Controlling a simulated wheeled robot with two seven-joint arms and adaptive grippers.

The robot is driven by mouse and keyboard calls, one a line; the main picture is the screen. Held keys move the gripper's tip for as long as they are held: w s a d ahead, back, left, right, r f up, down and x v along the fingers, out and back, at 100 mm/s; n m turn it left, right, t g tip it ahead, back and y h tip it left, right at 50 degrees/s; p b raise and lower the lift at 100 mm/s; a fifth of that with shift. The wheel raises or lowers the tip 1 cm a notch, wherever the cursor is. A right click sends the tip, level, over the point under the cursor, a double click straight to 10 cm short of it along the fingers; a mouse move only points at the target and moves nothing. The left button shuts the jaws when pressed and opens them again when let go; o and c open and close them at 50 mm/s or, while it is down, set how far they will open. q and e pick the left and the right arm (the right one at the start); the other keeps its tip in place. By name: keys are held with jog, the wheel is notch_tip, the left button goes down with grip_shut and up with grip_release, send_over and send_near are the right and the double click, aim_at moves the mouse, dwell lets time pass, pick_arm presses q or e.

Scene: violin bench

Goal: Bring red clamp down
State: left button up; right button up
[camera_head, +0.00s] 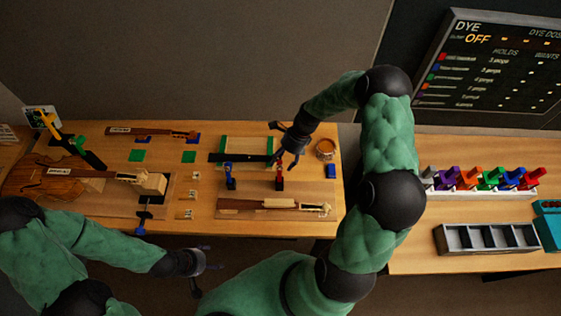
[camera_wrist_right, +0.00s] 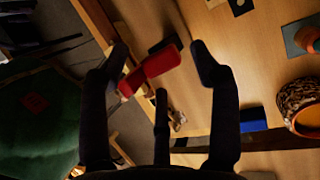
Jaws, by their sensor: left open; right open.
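The red clamp (camera_head: 279,180) stands on the bench at the right end of a dark bar, beside a blue clamp (camera_head: 230,179). In the right wrist view the red clamp (camera_wrist_right: 151,69) lies between and beyond my spread fingers. My right gripper (camera_head: 286,156) is open and empty just above and behind the red clamp; it also shows in the right wrist view (camera_wrist_right: 158,65). Whether a finger touches the clamp I cannot tell. My left gripper (camera_head: 203,268) is open and empty in front of the bench's front edge.
A violin body (camera_head: 35,177) lies at the left, a violin neck piece (camera_head: 245,205) in front of the red clamp. A ring-shaped roll (camera_head: 325,149) and a blue block (camera_head: 331,171) stand to the right.

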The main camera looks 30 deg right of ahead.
jog(key=shift+x, duration=0.95)
grip_shut()
jog(key=shift+d, duration=0.1)
